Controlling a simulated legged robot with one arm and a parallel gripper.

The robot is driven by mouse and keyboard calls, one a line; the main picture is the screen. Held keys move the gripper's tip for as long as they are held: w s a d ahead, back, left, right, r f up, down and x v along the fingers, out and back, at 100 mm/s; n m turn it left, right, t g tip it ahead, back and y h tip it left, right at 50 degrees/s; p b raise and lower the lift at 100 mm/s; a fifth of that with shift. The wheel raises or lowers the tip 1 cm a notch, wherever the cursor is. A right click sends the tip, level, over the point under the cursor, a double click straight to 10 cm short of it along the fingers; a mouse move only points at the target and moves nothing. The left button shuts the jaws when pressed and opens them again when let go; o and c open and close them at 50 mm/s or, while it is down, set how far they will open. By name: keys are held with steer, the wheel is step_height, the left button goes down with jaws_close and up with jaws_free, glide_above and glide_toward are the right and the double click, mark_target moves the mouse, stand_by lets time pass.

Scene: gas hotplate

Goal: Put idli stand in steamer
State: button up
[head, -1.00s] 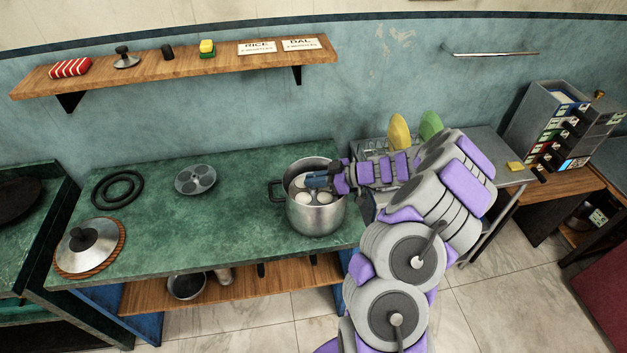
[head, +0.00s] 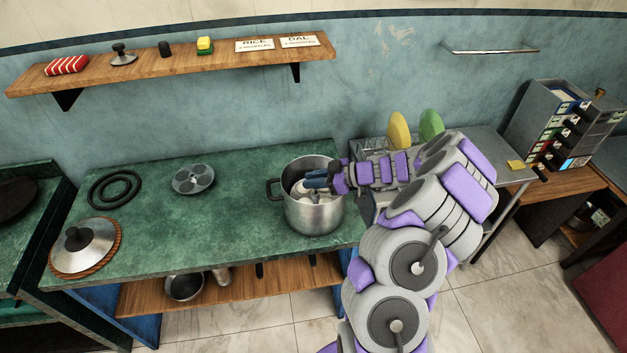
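The steamer is a steel pot (head: 314,212) with side handles, standing uncovered on the green counter. The idli stand (head: 303,188), with pale idlis, shows partly inside the pot mouth, below the rim at the left. My gripper (head: 313,183) has its blue fingers over the pot mouth, reaching in from the right and close to the stand. The fingers are too small and overlapped to tell whether they are shut on it. The stand's lower part is hidden by the pot wall.
A domed steel lid (head: 84,247) rests on a woven mat at the counter's front left. A black coiled ring (head: 115,188) lies behind it. A wall shelf (head: 180,72) runs above. The counter's middle (head: 205,225) is clear.

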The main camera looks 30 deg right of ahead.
steer(key=shift+o, duration=1.1)
steer(key=shift+s+f, duration=0.15)
steer(key=shift+f, duration=0.15)
